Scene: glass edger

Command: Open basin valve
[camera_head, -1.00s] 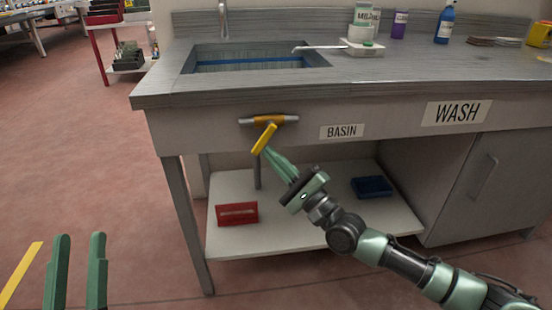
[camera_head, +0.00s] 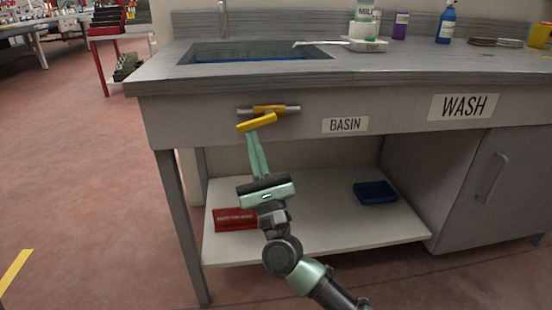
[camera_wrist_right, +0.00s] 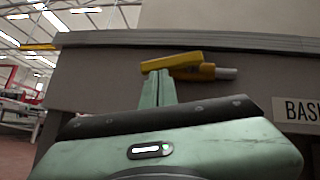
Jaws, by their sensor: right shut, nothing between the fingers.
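The basin valve is a short grey pipe with a brass-coloured body (camera_head: 270,109) on the front panel under the sink, left of the BASIN label (camera_head: 345,125). Its yellow lever (camera_head: 257,123) points left and slightly down, close to in line with the pipe. The lever also shows in the right wrist view (camera_wrist_right: 172,62). My right gripper (camera_head: 253,135) is shut and empty, fingers pointing up. Its fingertips (camera_wrist_right: 158,75) are right below the lever's left part and appear to touch its underside. My left gripper is out of view.
The sink (camera_head: 262,55) is set in the grey counter. The lower shelf (camera_head: 330,228) holds a red tray (camera_head: 233,219) and a blue tray (camera_head: 374,192). A table leg (camera_head: 182,225) stands left of my right arm.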

